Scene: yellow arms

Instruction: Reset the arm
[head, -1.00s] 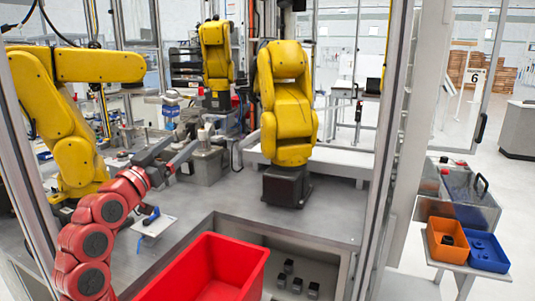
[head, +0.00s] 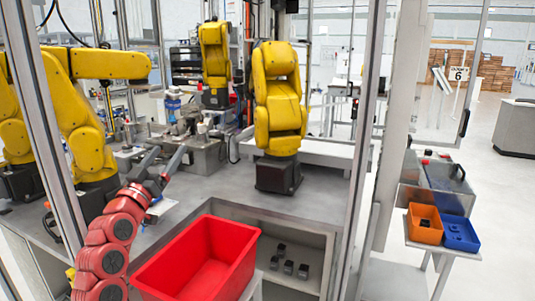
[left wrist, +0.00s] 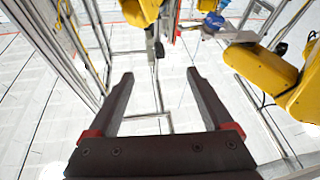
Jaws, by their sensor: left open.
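My left arm, with red links, reaches in from the lower left of the head view. Its gripper (head: 164,162) is above the grey work surface, in front of the grey fixture. In the left wrist view the two dark fingers (left wrist: 161,98) stand wide apart with nothing between them. That view looks past the fingers toward metal frame posts, yellow arm parts and a pale tiled surface. My right gripper is not in view.
A red bin (head: 205,262) stands in front of the work surface. Several yellow robot arms stand around it, one (head: 278,110) in the middle. Metal posts (head: 362,150) frame the cell. At right, a side table holds an orange bin (head: 424,224) and a blue bin (head: 460,234).

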